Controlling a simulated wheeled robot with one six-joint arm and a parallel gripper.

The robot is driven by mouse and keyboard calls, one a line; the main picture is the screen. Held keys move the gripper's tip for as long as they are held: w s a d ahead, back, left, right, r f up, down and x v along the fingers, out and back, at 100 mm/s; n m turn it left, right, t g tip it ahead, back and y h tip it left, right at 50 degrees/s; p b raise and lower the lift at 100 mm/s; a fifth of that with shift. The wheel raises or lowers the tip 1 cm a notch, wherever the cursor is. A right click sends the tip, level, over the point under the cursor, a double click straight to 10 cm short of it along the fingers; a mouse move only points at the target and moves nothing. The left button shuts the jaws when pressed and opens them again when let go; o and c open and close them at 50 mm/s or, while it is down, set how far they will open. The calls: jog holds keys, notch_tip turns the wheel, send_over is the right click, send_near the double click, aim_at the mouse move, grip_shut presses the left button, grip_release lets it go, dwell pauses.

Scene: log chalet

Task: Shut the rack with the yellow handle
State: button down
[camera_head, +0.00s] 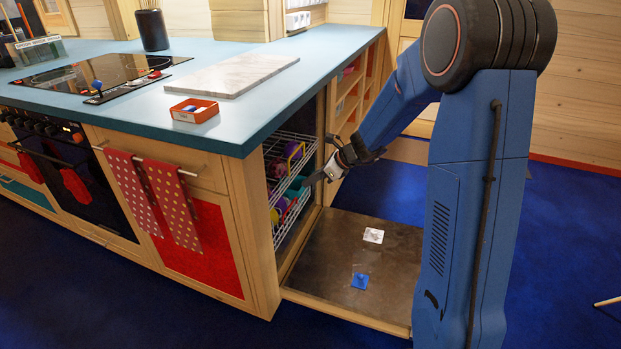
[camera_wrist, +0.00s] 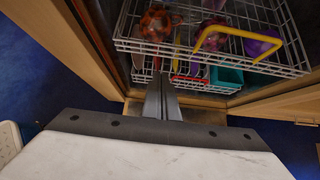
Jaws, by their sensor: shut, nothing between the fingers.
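The wire rack with the yellow handle (camera_head: 297,151) is the upper one in the open dishwasher. In the wrist view its yellow handle (camera_wrist: 243,31) stands up at the near edge, right of my fingers. Colourful dishes sit in this rack. A lower wire rack (camera_head: 282,232) with coloured items is below it. My gripper (camera_head: 311,180) is shut and empty in front of the dishwasher opening. In the wrist view its fingers (camera_wrist: 161,82) point toward the rack's front; I cannot tell whether they touch it.
The dishwasher door (camera_head: 330,262) lies open and low, with a white piece (camera_head: 373,235) and a blue piece (camera_head: 360,281) on it. The blue counter (camera_head: 225,130) overhangs the opening. Blue floor (camera_head: 215,322) is clear in front.

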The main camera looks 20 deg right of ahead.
jog(key=shift+w+a+f, duration=0.7)
jog(key=shift+w+a, duration=0.1)
jog(key=shift+a, duration=0.3)
jog(key=shift+w+a+f, duration=0.7)
jog(key=shift+w+a, duration=0.1)
jog(key=shift+a, duration=0.25)
jog(key=shift+w+a+f, duration=0.7)
jog(key=shift+w+a, duration=0.1)
jog(key=shift+a, duration=0.3)
jog(key=shift+w+a+r, duration=0.1)
jog(key=shift+w+a, duration=0.65)
jog(key=shift+a, duration=0.2)
jog(key=shift+w+a, duration=0.7)
jog(key=shift+a, duration=0.35)
